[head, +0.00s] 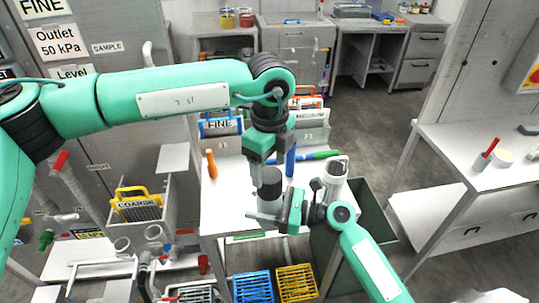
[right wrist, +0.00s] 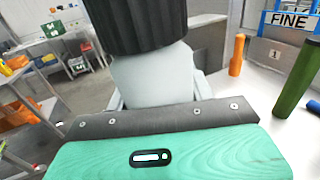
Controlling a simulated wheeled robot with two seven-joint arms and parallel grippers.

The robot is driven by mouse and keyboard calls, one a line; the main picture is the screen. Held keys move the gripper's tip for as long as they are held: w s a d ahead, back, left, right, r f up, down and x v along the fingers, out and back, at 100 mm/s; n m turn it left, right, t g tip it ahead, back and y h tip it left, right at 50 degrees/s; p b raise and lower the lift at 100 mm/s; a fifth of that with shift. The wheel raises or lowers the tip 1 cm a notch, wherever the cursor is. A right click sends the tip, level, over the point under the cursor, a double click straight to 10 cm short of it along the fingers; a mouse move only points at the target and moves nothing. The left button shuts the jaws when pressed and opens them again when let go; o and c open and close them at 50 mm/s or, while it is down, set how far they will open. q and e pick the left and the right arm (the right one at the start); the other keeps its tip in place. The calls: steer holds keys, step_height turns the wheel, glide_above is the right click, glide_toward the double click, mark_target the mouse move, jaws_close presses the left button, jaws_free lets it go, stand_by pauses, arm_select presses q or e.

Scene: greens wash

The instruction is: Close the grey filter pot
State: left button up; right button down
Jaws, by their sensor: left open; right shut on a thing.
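The grey filter pot (head: 269,232) stands upright on the white table, and its pale body (right wrist: 155,80) fills the middle of the right wrist view. A black ribbed lid (head: 270,182) sits on its top; the lid also shows in the right wrist view (right wrist: 135,28). I cannot tell how tightly it is seated. My right gripper (head: 272,217) is shut on the pot's body below the lid. My left gripper (head: 265,176) is open and points down at the lid, with one finger at the lid's left side. Its other finger is hard to make out.
An orange bottle (head: 211,164), a blue bottle (head: 291,161) and a green bottle (head: 319,155) are on the table behind. A white container (head: 336,170) is at the right edge. A dark green bin (head: 375,225) stands right of the table; blue (head: 253,287) and yellow (head: 296,283) crates are in front.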

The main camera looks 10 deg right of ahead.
mark_target(269, 174)
arm_select(q)
step_height(269, 174, down, 6)
steer(key=shift+r, duration=0.15)
stand_by(0.3)
